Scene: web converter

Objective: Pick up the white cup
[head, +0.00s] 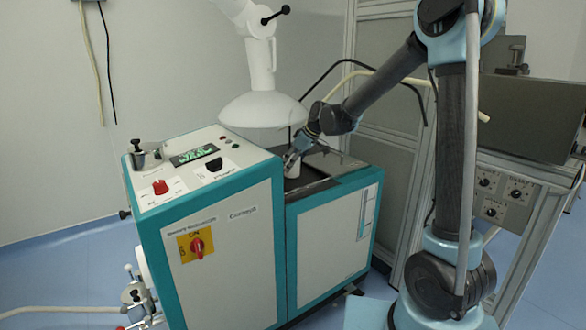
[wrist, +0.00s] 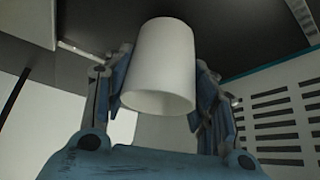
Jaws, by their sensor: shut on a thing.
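The white cup (wrist: 160,62) fills the upper middle of the wrist view, between the two blue fingers of my gripper (wrist: 160,88). The fingers press on it from both sides, and its round rim faces the camera. In the head view the cup (head: 292,168) is small and partly hidden by my gripper (head: 294,156), which is shut on it at the dark recessed top of the machine's right part. I cannot tell whether the cup touches the surface.
The teal and white machine (head: 225,250) stands below, with a raised control panel (head: 190,170) left of the cup. A white hood (head: 262,108) hangs close above. A grey cabinet (head: 380,150) stands behind, and a dark screen (head: 530,118) is at the right.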

